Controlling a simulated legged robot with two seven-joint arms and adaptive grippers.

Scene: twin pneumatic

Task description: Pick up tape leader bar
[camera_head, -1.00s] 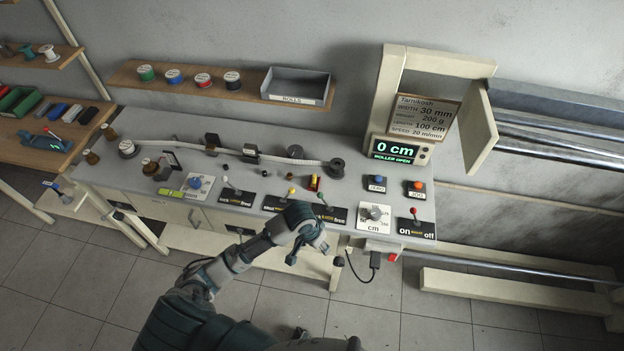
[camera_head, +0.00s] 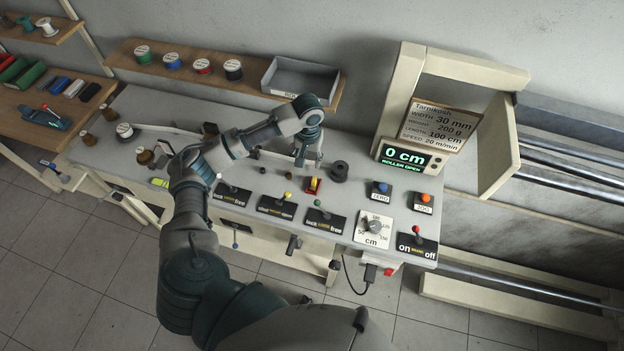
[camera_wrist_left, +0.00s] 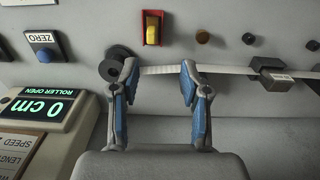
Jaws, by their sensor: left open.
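My left gripper (camera_head: 309,162) is over the back part of the workbench, beside a black roller (camera_head: 338,172). In the left wrist view its two blue-padded fingers (camera_wrist_left: 160,65) are spread apart. A pale tape strip (camera_wrist_left: 158,70) passes across the gap between the fingertips, and nothing is seen clamped. The strip runs between the black roller (camera_wrist_left: 113,65) at left and a dark guide block (camera_wrist_left: 270,75) at right. I cannot single out the leader bar; the roller end of the strip is partly hidden by one finger. My right gripper is not in view.
A red holder with a yellow part (camera_head: 314,185) stands close by. Lock/free levers (camera_head: 326,221), a cm dial (camera_head: 374,226) and an on/off lever (camera_head: 416,240) line the front edge. The display (camera_head: 406,157) reads 0 cm, ROLLER OPEN. A grey bin (camera_head: 300,78) is behind.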

